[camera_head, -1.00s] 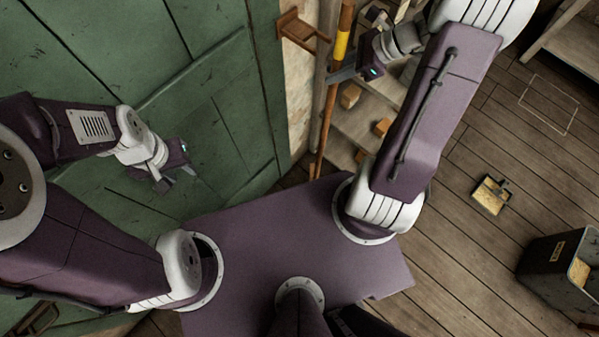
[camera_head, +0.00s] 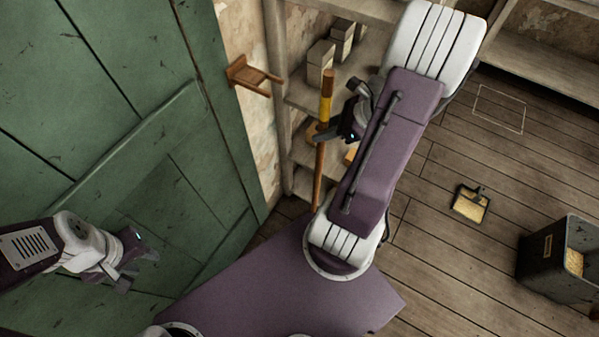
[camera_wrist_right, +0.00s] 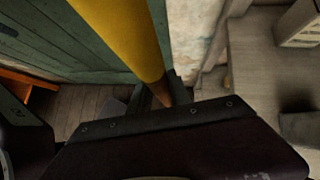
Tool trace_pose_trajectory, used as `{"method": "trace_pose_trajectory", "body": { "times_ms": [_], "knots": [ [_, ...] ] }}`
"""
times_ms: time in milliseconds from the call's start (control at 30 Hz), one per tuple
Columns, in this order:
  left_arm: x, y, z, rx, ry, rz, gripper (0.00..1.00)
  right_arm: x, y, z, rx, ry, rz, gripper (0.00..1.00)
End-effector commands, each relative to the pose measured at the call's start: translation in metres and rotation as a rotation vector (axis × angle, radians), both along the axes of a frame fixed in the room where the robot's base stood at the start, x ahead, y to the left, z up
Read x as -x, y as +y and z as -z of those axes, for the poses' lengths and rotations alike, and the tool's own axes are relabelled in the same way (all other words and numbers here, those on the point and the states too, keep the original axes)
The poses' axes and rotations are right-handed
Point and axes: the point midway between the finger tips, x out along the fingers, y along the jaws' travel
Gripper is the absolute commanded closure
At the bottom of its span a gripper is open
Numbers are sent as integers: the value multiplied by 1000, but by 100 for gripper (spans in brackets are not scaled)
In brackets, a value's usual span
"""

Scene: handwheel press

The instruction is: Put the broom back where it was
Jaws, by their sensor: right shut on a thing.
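The broom stands close to upright, its brown wooden handle (camera_head: 319,175) carrying a yellow band (camera_head: 325,109) near the top. My right gripper (camera_head: 321,134) is shut on the handle just below the yellow band. In the right wrist view the yellow band (camera_wrist_right: 118,35) passes between the camera and the wall, running down into brown wood. The broom's lower end is hidden behind my purple base. A wooden wall bracket (camera_head: 252,76) sits left of the handle's top, with a gap between them. My left gripper (camera_head: 136,271) is open and empty in front of the green door.
The green door (camera_head: 130,120) fills the left. Wooden shelves (camera_head: 360,65) with boxes stand behind the broom. A dustpan (camera_head: 469,204) lies on the plank floor, near a dark bin (camera_head: 545,262) at right. Floor between shelves and bin is mostly clear.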

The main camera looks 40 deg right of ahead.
Motion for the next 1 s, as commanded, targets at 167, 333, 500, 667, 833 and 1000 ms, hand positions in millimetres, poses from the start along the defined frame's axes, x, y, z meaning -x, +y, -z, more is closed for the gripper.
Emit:
{"method": "trace_pose_trajectory", "body": {
  "times_ms": [167, 333, 500, 667, 833, 1000],
  "knots": [
    [0, 0, -1, 0, 0, 0, 64, -27, 12, -1, -1, -3, -6, 100],
    [0, 0, -3, 0, 0, 0, 64, -61, 26, -2, 1, -4, -8, 100],
    [0, 0, -6, 0, 0, 0, 64, -95, 41, -2, -1, -3, -7, 100],
    [0, 0, -7, 0, 0, 0, 64, -114, 48, -2, 0, -4, -4, 100],
    [0, 0, -7, 0, 0, 0, 64, -119, 49, -2, 0, -4, -1, 100],
    [0, 0, -8, 0, 0, 0, 64, -126, 53, -2, -1, -3, -2, 100]
  ]
}}
